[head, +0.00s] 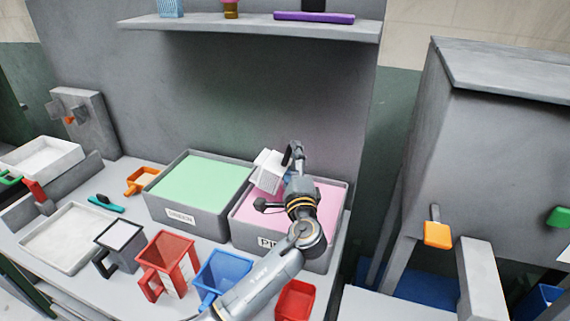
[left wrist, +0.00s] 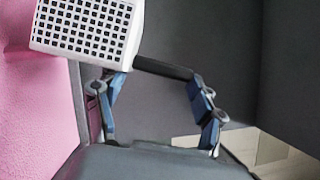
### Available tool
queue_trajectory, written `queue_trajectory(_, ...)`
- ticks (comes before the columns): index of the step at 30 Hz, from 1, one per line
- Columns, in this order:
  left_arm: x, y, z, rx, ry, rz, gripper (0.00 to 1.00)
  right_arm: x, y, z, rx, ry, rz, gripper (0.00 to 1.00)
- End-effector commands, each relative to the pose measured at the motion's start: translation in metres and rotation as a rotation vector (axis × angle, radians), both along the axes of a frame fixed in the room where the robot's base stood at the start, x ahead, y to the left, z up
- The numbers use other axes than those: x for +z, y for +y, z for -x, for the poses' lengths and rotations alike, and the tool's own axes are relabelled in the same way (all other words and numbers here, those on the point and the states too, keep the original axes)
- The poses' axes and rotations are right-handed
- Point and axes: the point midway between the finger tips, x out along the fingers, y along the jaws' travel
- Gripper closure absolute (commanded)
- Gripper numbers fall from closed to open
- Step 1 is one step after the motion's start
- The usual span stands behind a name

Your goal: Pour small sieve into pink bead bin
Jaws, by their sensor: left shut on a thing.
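The small sieve (head: 267,171) is a white box with a perforated face, tilted above the back left of the pink bead bin (head: 334,208). The bin is grey with pink beads inside and a partly hidden front label. My left gripper (head: 291,159) is over the bin, shut on the sieve's dark handle. In the left wrist view the gripper (left wrist: 160,72) has the handle between its blue fingers. The sieve's hole-covered face (left wrist: 86,26) shows there, beside the pink beads (left wrist: 35,110). The sieve's inside is hidden. My right gripper is not in view.
A green bead bin (head: 200,182) stands directly left of the pink one. Red (head: 165,266) and blue (head: 222,272) containers stand in front, with a small red tray (head: 295,300) near the edge. A shelf (head: 250,27) hangs above; a grey machine (head: 490,150) stands right.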

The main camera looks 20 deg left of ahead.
Motion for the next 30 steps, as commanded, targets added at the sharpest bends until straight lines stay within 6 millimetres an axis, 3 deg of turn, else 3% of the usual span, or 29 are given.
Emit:
queue_trajectory(9, -0.005, -0.012, 0.0, 0.0, -0.005, -0.115, 0.65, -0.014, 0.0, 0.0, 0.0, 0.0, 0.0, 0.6)
queue_trajectory(30, -0.005, -0.013, 0.001, 0.0, -0.006, -0.131, 0.65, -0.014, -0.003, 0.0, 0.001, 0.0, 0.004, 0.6)
